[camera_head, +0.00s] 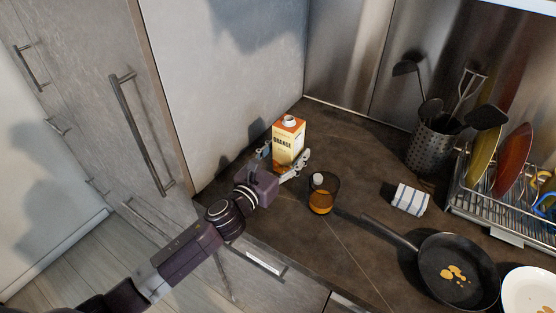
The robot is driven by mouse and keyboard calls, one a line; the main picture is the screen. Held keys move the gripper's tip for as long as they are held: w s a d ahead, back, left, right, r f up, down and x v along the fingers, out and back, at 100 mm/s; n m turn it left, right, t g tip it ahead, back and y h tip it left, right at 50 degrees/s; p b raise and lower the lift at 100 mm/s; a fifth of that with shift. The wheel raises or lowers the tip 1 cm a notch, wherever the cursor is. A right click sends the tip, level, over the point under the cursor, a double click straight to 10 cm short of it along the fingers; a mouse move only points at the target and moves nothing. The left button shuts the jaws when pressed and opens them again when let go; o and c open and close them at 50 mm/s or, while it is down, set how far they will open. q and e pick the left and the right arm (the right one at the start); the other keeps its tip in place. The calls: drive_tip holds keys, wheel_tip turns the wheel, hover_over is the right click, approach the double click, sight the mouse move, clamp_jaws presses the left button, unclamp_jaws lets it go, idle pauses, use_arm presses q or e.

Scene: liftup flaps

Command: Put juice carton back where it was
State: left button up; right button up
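The juice carton (287,139), orange and cream with "ORANGE" on its front and a white cap on top, is upright at the back left of the dark counter, near the pale cabinet side. My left gripper (283,160) is low at the carton, with one finger at its left side and the other across its lower right. Whether the fingers press on it or stand slightly apart cannot be told, and the carton's base is partly hidden by the gripper. My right gripper is not in view.
A glass with amber liquid (321,203) stands close to the right of my gripper, with a small white round thing at it. A striped cloth (410,199), a frying pan (440,285), a white plate (527,291), a utensil holder (431,148) and a dish rack (486,220) are further right.

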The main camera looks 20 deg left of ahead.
use_arm(q)
drive_tip(key=b+v, duration=0.1)
drive_tip(key=v, duration=0.9)
drive_tip(key=shift+s+b, duration=0.15)
drive_tip(key=shift+b, duration=0.15)
drive_tip(key=shift+v, duration=0.85)
